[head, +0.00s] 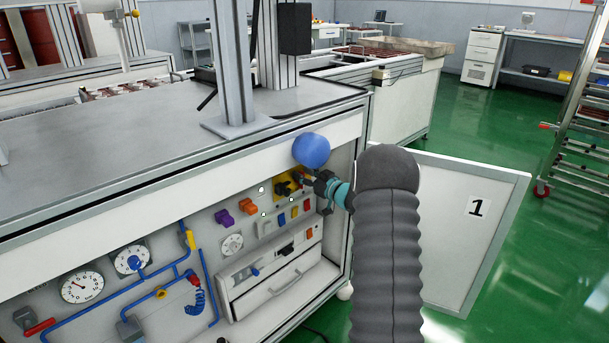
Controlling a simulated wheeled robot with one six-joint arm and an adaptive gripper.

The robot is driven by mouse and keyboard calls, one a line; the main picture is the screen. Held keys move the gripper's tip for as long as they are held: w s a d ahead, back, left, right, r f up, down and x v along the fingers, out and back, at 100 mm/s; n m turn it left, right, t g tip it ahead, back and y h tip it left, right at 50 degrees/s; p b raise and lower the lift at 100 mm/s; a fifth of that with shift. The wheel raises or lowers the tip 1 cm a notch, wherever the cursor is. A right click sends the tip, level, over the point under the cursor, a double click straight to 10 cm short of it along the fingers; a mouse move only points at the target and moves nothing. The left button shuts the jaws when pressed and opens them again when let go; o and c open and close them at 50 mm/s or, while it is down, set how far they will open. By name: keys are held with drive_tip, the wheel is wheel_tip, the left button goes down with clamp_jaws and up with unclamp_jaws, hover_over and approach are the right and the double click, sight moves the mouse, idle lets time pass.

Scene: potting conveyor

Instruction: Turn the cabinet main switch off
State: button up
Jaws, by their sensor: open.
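The cabinet main switch (283,189) appears to be the yellow plate at the right end of the panel inside the open cabinet. The fingers hide the right part of the plate. Whether they touch the switch or are around its handle cannot be told.
A drawer unit (282,283) sits below. The open cabinet door marked 1 (450,240) stands at right. Green floor is clear beyond it.

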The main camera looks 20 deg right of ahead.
clamp_jaws()
drive_tip(key=shift+f+b, duration=0.1)
drive_tip(key=shift+b, duration=0.35)
drive_tip(key=shift+s+a+f+n+b, duration=0.15)
drive_tip(key=shift+a+f+n+b, duration=0.3)
drive_tip(key=shift+n+b, duration=1.95)
drive_tip(key=shift+s+a+f+n+b, duration=0.35)
drive_tip(key=shift+n+b, duration=0.9)
drive_tip(key=shift+n, duration=2.35)
drive_tip(key=shift+a+f+n+b, duration=0.55)
drive_tip(key=shift+n+b, duration=1.25)
drive_tip(key=shift+n, duration=1.2)
